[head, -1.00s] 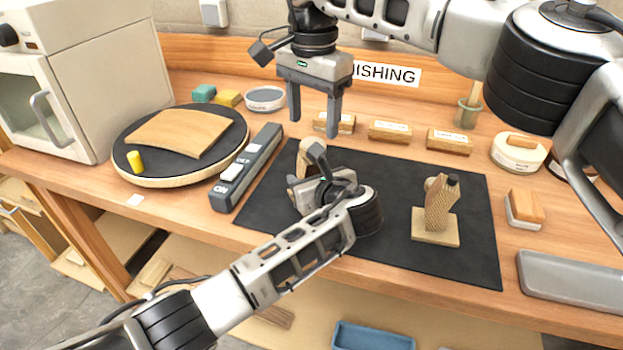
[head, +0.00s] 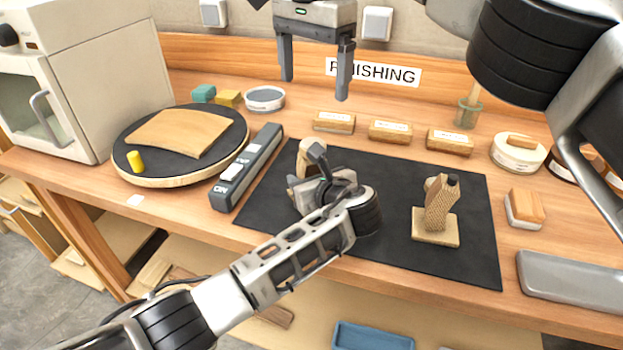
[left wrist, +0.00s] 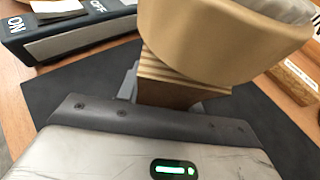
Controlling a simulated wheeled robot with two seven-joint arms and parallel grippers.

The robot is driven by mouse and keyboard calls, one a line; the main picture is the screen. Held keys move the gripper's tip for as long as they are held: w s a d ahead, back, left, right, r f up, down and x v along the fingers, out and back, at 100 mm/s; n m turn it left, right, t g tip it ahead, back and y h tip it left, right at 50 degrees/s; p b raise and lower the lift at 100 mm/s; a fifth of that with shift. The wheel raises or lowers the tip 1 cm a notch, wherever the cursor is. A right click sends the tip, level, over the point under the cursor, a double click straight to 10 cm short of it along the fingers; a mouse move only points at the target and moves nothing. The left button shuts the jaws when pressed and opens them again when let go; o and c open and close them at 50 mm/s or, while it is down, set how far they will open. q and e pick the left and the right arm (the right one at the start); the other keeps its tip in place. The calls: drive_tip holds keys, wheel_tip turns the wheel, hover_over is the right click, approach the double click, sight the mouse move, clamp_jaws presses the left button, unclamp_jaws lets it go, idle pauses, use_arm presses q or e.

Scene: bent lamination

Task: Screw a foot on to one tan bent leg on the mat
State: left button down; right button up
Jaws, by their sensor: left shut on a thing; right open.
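A tan bent leg (head: 309,154) stands at the left of the dark mat (head: 390,180), partly hidden by my left gripper (head: 312,186). In the left wrist view the leg (left wrist: 225,40) is large, with a smooth curved face and striped laminated edges, held between the jaws. My right gripper (head: 314,85) is open and empty, raised above the back of the bench. I cannot make out a loose foot.
A round black-topped stand (head: 230,130) with a curved wooden sheet (head: 180,133) and yellow cylinder (head: 135,161) is at left, near a grey switch bar (head: 246,170). Labelled wooden blocks (head: 390,131) line the back. A grey tray (head: 570,280) lies front right. The mat's middle back is clear.

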idle(0.3)
use_arm(q)
drive_tip(key=c, duration=0.8)
unclamp_jaws()
drive_tip(key=shift+c, duration=0.2)
drive_tip(key=v, duration=1.6)
drive_tip(key=shift+f, duration=0.1)
